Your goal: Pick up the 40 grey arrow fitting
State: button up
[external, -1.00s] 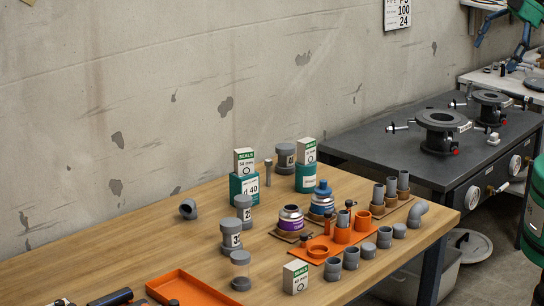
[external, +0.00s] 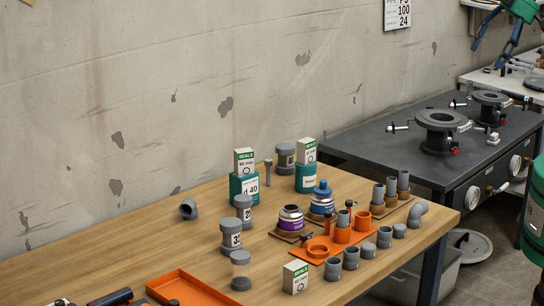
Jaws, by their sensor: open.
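My gripper (external: 491,50) hangs at the top right edge, fingers spread and empty, in front of the wall and far from the wooden table. No arrow or 40 marking is legible on any grey fitting, so I cannot tell which one is named. A grey elbow (external: 188,209) lies alone at the table's left rear. Another grey elbow (external: 418,215) stands near the right edge. Several short grey fittings stand in a row at the front right, one of them a grey socket (external: 350,257). A teal box labelled d 40 (external: 244,188) stands near the back.
Grey capped jars, including one marked 3 (external: 231,236), crowd the middle of the wooden table (external: 120,255). An orange holder (external: 320,248), cans and a white seals box (external: 295,277) stand nearby. An orange tray (external: 190,290) lies in front. A dark bench (external: 375,150) with flanged valves stands behind right.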

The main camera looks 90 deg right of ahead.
jog(key=w+d+f, duration=0.1)
jog(key=w+d, duration=0.5)
jog(key=w, duration=0.7)
jog(key=w+d, duration=0.7)
jog(key=w, duration=0.6)
jog(key=g, duration=0.1)
send_over(290, 145)
jog(key=s, duration=0.4)
notch_tip(290, 145, down, 34)
jog(key=shift+w+a+f+b, duration=0.1)
jog(key=shift+a+f+b, duration=0.05)
jog(key=shift+b, duration=0.25)
jog(key=shift+f, duration=0.1)
jog(key=shift+b+x, duration=0.45)
jog(key=shift+x, duration=3.75)
